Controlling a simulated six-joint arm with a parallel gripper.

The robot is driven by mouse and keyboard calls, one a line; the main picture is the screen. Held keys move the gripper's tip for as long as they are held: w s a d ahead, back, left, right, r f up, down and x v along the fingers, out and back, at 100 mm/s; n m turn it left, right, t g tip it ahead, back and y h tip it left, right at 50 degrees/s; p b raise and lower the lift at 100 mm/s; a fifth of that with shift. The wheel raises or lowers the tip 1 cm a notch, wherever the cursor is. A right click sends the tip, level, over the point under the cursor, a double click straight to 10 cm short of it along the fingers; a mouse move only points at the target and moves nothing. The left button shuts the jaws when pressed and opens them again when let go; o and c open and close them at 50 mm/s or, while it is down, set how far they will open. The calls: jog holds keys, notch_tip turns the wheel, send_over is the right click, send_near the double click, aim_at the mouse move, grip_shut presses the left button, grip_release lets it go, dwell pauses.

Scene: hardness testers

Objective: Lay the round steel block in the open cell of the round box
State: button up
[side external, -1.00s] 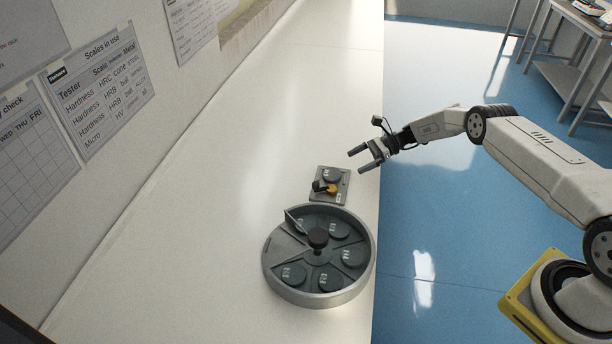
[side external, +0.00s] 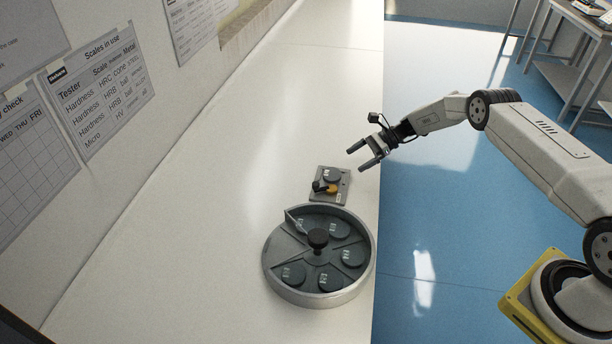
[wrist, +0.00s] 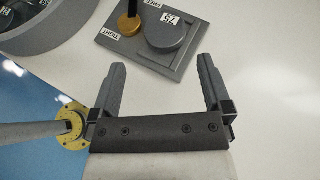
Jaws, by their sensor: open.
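The round steel block (side external: 333,174) is a dark grey disc with a white label, lying on a small grey plate (side external: 343,190) on the bench. In the wrist view the block (wrist: 166,34) lies just beyond my fingertips. My gripper (side external: 361,156) is open and empty, above and to the right of the plate in the side view; both fingers (wrist: 162,65) show apart in the wrist view. The round box (side external: 270,268) stands just below the plate in the side view. It holds several labelled discs around a black centre knob (side external: 318,237). Its left cell (side external: 284,246) looks empty.
A black lever with a brass-yellow part (side external: 332,189) sits on the plate close beside the block. A thin upright piece (side external: 294,221) rises from the box's upper left. The white bench (side external: 210,230) is clear to the left; its edge drops to blue floor on the right.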

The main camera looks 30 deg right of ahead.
jog(key=s+a+r+n+g+h, duration=0.2)
jog(key=s+a+r+n+h, duration=0.15)
jog(key=s+r+n, duration=0.2)
jog(key=s+a+r+n+g+h, duration=0.1)
jog(key=s+a+r+n+h, duration=0.25)
jog(key=s+r, duration=0.25)
jog(key=s+a+r+n+t+h, duration=0.1)
jog(key=s+r+n+h, duration=0.1)
jog(key=s+n, duration=0.3)
jog(key=s+a+r+n+t+h, duration=0.1)
jog(key=s+r+n+h, duration=0.2)
jog(key=s, duration=1)
jog(key=r+n, duration=0.1)
jog(key=n, duration=0.2)
jog(key=shift+a+n, duration=0.2)
jog(key=shift+n, duration=0.1)
jog(key=shift+c, duration=0.7)
